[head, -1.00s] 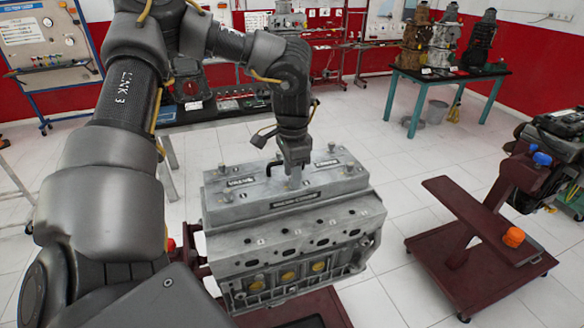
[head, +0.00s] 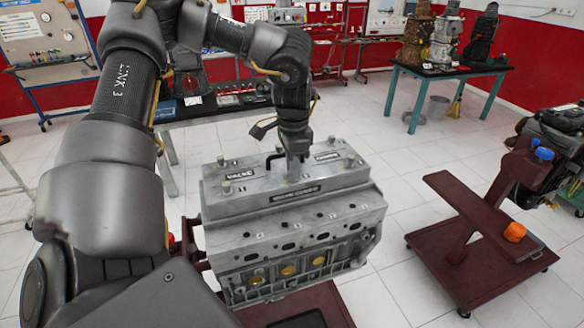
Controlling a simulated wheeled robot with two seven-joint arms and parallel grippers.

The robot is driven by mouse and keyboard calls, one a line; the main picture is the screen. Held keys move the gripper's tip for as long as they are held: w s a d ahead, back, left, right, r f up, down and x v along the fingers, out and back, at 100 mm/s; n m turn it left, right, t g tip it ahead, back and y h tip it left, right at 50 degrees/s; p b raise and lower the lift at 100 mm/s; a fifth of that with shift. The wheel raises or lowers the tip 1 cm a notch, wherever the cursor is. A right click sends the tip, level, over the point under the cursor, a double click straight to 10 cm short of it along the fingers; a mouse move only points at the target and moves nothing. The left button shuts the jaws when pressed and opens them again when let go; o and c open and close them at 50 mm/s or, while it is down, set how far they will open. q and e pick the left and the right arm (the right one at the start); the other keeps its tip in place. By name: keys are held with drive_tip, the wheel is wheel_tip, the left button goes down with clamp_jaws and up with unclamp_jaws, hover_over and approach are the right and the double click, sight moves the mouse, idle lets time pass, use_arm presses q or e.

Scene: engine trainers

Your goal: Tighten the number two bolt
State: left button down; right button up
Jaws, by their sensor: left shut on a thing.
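The grey engine block (head: 240,238) stands on a dark red stand in the middle of the head view. Its grey valve cover (head: 235,205) lies on top, with raised lettering. Bolt heads show on the cover: one at the front left (head: 226,187), one at the back left (head: 221,160) and one at the back right (head: 332,148). My left gripper (head: 295,160) points down over the cover's middle, shut on a short grey shaft (head: 294,173). The shaft's lower end reaches the cover; whether it is a bolt or a tool I cannot tell. Bolt numbers are not readable. My right gripper is not in view.
A dark red wheeled stand (head: 470,215) with an orange knob (head: 514,232) is at the right. A table (head: 445,73) with engine models stands at the back right. White floor between is clear.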

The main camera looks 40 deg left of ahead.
use_arm(q)
drive_tip(key=m+b, duration=0.1)
drive_tip(key=b, duration=0.1)
drive_tip(key=m+b, duration=0.4)
drive_tip(key=shift+f, duration=0.25)
drive_tip(key=m+b, duration=0.2)
drive_tip(key=m, duration=0.1)
drive_tip(key=shift+r+m, duration=0.15)
drive_tip(key=shift+m, duration=0.15)
drive_tip(key=m+b, duration=0.1)
drive_tip(key=m, duration=0.2)
drive_tip(key=shift+r, duration=0.1)
drive_tip(key=m, duration=0.6)
drive_tip(key=shift+r+m, duration=0.1)
drive_tip(key=shift+m, duration=0.3)
drive_tip(key=m+p, duration=0.1)
drive_tip(key=m, duration=0.6)
drive_tip(key=shift+w, duration=0.1)
drive_tip(key=m+p, duration=0.1)
drive_tip(key=m, duration=0.3)
drive_tip(key=shift+m, duration=0.4)
drive_tip(key=m+p, duration=0.1)
drive_tip(key=m, duration=0.3)
drive_tip(key=shift+m, duration=0.4)
